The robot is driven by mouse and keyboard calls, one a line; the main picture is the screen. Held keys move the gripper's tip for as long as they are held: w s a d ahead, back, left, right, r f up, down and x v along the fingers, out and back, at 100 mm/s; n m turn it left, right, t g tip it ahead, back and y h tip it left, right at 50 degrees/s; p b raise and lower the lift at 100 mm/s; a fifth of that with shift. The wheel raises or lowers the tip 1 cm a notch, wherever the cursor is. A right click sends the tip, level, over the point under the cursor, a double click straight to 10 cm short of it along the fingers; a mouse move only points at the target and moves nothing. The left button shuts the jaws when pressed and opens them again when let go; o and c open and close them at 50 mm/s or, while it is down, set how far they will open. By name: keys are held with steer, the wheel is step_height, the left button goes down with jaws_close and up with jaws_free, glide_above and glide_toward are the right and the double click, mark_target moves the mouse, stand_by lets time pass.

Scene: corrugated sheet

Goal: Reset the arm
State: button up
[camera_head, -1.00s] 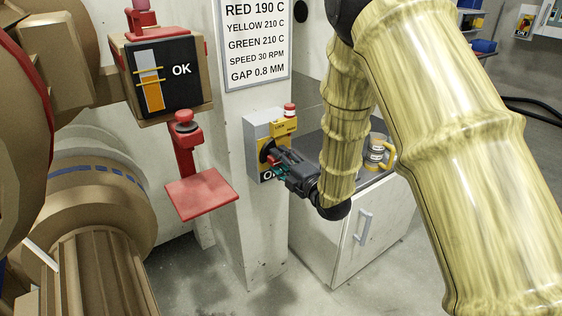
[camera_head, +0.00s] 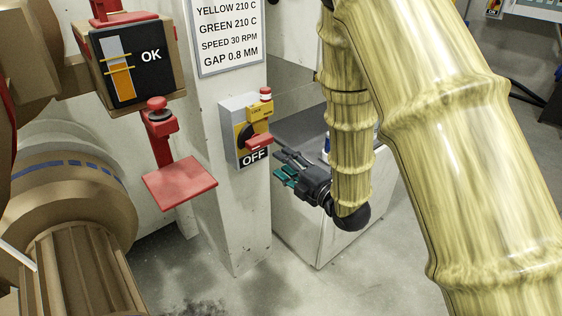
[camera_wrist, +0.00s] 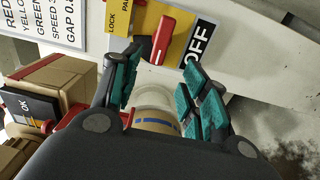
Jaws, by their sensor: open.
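My gripper (camera_head: 283,168) is open and empty, with teal finger pads. In the head view it hangs just right of and below the yellow and grey switch box (camera_head: 243,130). It is apart from the box. The box has a red handle (camera_head: 257,141), an "OFF" label and a small red cap on top. In the wrist view the open fingers (camera_wrist: 160,85) point toward the box, with the red handle (camera_wrist: 162,38) beyond them. Nothing is between the fingers. My arm comes down from the upper right of the head view.
A red bracket with a flat plate (camera_head: 179,183) and a red button stands left of the box. Above it is a display (camera_head: 132,64) reading "OK". A cabinet (camera_head: 305,215) stands behind my gripper. Brown rollers (camera_head: 75,205) fill the left. The floor in front is clear.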

steer(key=s+d+f+m+g+h, duration=0.1)
steer(key=s+d+f+m+h, duration=0.15)
steer(key=f, duration=0.35)
steer(key=s+d+f+m+g+h, duration=0.1)
steer(key=s+d+f+m, duration=0.1)
steer(key=f+m, duration=0.35)
steer(key=s+d+f+m+g+h, duration=0.1)
steer(key=s+d+f+h, duration=0.1)
steer(key=f, duration=0.5)
steer(key=s+d+f+m+g+h, duration=0.25)
steer(key=s+f+m, duration=0.25)
steer(key=s+f, duration=0.3)
steer(key=s+d+f+m+g+h, duration=0.1)
steer(key=s+d+f+m+g, duration=0.25)
steer(key=s+f, duration=0.45)
steer(key=s+d+f+m+g+h, duration=0.1)
steer(key=s+d+f+m+g, duration=0.2)
steer(key=s, duration=0.6)
steer(key=s+d+f+m+g, duration=0.15)
steer(key=s+f+m, duration=0.3)
steer(key=s, duration=0.55)
step_height(320, 180, up, 17)
steer(key=g+p, duration=0.1)
steer(key=p, duration=1.4)
steer(key=shift+a+f+h+p, duration=0.15)
steer(key=shift+f+h+p, duration=0.05)
steer(key=shift+h+p, duration=0.15)
